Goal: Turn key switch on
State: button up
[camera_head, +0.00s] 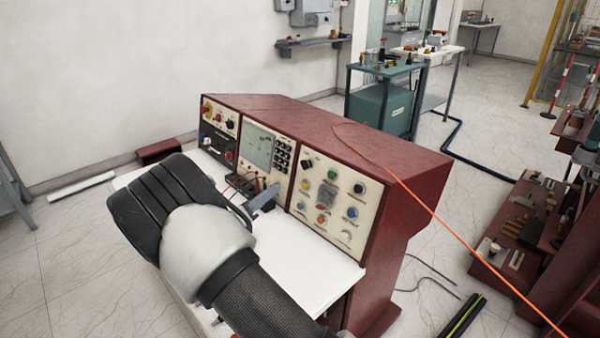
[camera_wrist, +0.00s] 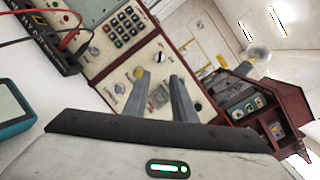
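In the wrist view this panel (camera_wrist: 125,85) appears tilted behind the fingers, with the black knob (camera_wrist: 159,57) just beyond the tips. I cannot make out which control is the key switch. My gripper (camera_head: 264,197) is in front of the console, left of the right panel. In the wrist view my gripper (camera_wrist: 160,76) has two grey fingers apart, with nothing held between them.
A meter panel (camera_head: 265,150) with a keypad and a left panel (camera_head: 219,117) adjoin the right one. Red and black test leads (camera_wrist: 68,38) lie near the meter. An orange cable (camera_head: 430,207) crosses the console top.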

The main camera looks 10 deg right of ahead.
aim_at(305, 164)
jog(key=b+x, duration=0.1)
jog(key=x, duration=1.6)
jog(key=shift+d, duration=0.2)
grip_shut()
